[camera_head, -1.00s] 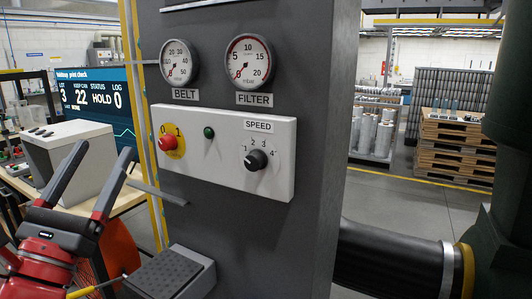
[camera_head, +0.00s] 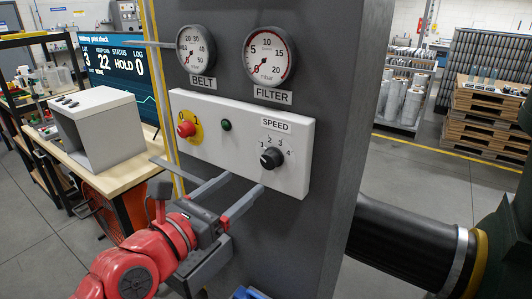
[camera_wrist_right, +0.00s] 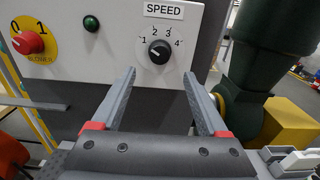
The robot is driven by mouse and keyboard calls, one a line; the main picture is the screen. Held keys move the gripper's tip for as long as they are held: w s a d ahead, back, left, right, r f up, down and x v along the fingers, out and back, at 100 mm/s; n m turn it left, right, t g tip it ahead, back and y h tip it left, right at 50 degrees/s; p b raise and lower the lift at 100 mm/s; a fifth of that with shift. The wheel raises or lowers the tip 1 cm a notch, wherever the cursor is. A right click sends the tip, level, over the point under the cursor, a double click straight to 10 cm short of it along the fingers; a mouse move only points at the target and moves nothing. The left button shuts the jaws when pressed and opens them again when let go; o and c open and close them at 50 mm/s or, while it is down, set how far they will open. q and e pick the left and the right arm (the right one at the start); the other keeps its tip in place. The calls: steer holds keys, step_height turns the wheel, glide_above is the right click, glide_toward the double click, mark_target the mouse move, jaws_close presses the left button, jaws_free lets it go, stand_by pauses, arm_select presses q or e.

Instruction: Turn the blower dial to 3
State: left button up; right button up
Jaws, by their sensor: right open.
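The black SPEED dial (camera_head: 271,158) sits on the right part of the white control panel (camera_head: 240,135), with marks 1 to 4 around it. In the right wrist view the dial (camera_wrist_right: 158,52) has a white pointer line to its upper left, near the 1. My right gripper (camera_head: 245,181) is open and empty, below the panel's lower edge in the picture. In the right wrist view its fingertips (camera_wrist_right: 159,73) lie below the dial, one to each side, apart from it. My left gripper is out of view.
On the panel are a red 0/1 switch (camera_head: 187,129) and a green button (camera_head: 226,125). BELT (camera_head: 196,48) and FILTER (camera_head: 269,55) gauges sit above. A dark duct (camera_head: 405,237) leaves the grey column at right. A bench with a grey box (camera_head: 112,135) stands left.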

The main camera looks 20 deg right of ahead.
mark_target(267, 163)
steer(key=p+x, duration=0.1)
steer(key=x, duration=0.3)
steer(key=p+x, duration=0.2)
steer(key=x, duration=0.2)
steer(key=shift+d+r, duration=0.1)
steer(key=shift+r, duration=0.1)
steer(key=shift+w+d+f, duration=0.15)
steer(key=shift+w+d, duration=0.25)
steer(key=shift+d, duration=0.05)
steer(key=shift+a, duration=0.1)
